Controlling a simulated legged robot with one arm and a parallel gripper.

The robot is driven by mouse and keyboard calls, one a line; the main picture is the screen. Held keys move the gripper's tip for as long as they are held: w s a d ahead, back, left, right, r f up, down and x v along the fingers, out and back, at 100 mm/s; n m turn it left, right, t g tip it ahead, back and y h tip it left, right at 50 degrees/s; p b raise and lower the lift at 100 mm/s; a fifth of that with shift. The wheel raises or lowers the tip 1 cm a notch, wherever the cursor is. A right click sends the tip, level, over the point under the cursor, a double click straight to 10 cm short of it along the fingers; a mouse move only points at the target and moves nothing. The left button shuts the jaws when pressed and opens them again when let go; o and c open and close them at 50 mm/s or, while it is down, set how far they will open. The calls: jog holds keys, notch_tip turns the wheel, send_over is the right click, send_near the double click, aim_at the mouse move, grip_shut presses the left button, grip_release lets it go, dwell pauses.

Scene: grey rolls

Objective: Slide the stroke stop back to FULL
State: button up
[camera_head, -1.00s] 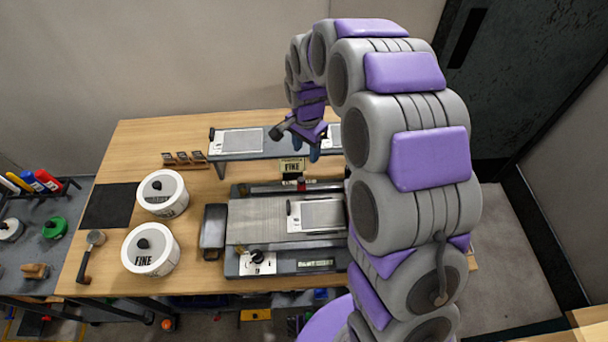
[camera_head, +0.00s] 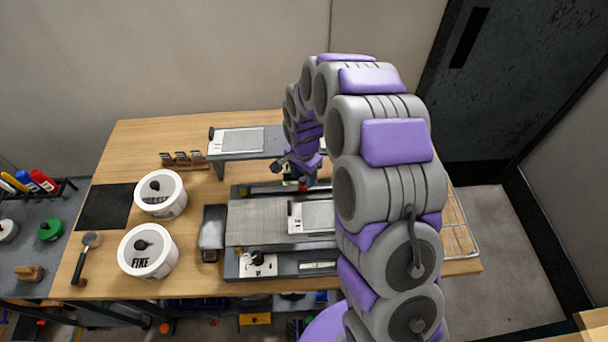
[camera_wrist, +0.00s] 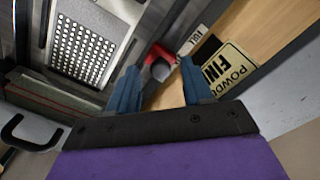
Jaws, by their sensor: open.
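The stroke stop appears to be the small red piece (camera_wrist: 160,52) on the rail at the back of the bench machine (camera_head: 262,222). In the wrist view it lies between and just beyond the blue fingertips of my gripper (camera_wrist: 159,72), which is open. I cannot tell whether a finger touches it. A small white label (camera_wrist: 193,40), partly readable and seemingly FULL, is right of the red piece. In the head view my gripper (camera_head: 299,176) is over the machine's back rail and mostly hides the stop.
A sign reading POWDER FINE (camera_wrist: 222,70) stands close to the right finger. A raised shelf (camera_head: 236,157) with a perforated plate is behind the machine. Two white tubs (camera_head: 147,251) stand on the left of the wooden table. A dark handle (camera_wrist: 30,133) is at the wrist view's left.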

jog(key=shift+a, duration=0.55)
jog(key=shift+c, duration=1.4)
jog(key=shift+d, duration=0.7)
jog(key=c, duration=0.6)
jog(key=shift+a, duration=0.15)
grip_shut()
